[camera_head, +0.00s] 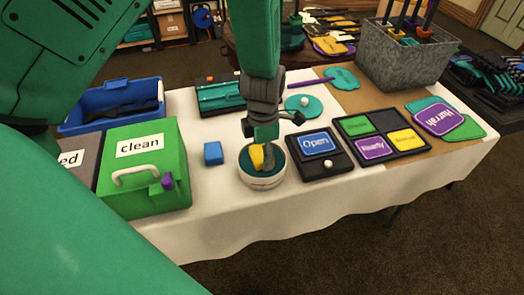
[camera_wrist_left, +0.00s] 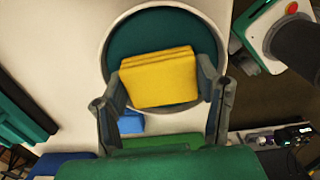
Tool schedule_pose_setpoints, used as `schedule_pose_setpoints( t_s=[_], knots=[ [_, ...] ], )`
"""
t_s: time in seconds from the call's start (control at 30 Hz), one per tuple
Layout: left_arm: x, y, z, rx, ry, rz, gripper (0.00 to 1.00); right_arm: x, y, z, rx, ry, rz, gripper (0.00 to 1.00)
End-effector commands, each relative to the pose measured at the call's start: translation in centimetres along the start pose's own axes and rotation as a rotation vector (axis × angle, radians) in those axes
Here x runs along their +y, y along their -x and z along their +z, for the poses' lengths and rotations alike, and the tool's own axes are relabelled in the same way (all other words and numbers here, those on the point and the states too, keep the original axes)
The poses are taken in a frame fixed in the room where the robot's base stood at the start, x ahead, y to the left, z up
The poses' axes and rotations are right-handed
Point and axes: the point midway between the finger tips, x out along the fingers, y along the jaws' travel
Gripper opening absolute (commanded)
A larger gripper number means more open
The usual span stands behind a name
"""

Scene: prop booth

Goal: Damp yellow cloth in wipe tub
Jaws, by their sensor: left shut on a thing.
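The yellow cloth (camera_head: 256,157) is a folded pad at the mouth of the wipe tub (camera_head: 262,182), a round whitish tub with a teal inside. In the left wrist view the yellow cloth (camera_wrist_left: 158,78) lies between the two fingers, over the teal inside of the tub (camera_wrist_left: 150,30). My left gripper (camera_head: 262,152) points down into the tub and is shut on the cloth. Its fingers (camera_wrist_left: 166,88) also show in the left wrist view. Whether the cloth touches the tub's bottom is hidden. My right gripper is not in view.
A blue block (camera_head: 213,153) sits left of the tub, beside the green "clean" box (camera_head: 145,168). A black tray with a blue "Open" card (camera_head: 315,143) stands close right. A sectioned card tray (camera_head: 383,137) and grey bin (camera_head: 400,60) are further right. A blue crate (camera_head: 112,108) is back left.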

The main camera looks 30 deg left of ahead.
Motion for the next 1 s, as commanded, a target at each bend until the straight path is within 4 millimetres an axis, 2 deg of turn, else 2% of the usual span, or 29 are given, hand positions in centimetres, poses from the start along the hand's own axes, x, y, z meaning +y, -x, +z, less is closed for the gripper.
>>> schedule_pose_setpoints(
  t_s=[1.0],
  knots=[
    [0.1,-0.11,-0.07,-0.001,0.0,-0.001,0.34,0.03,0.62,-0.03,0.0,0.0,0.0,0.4]
  ],
)
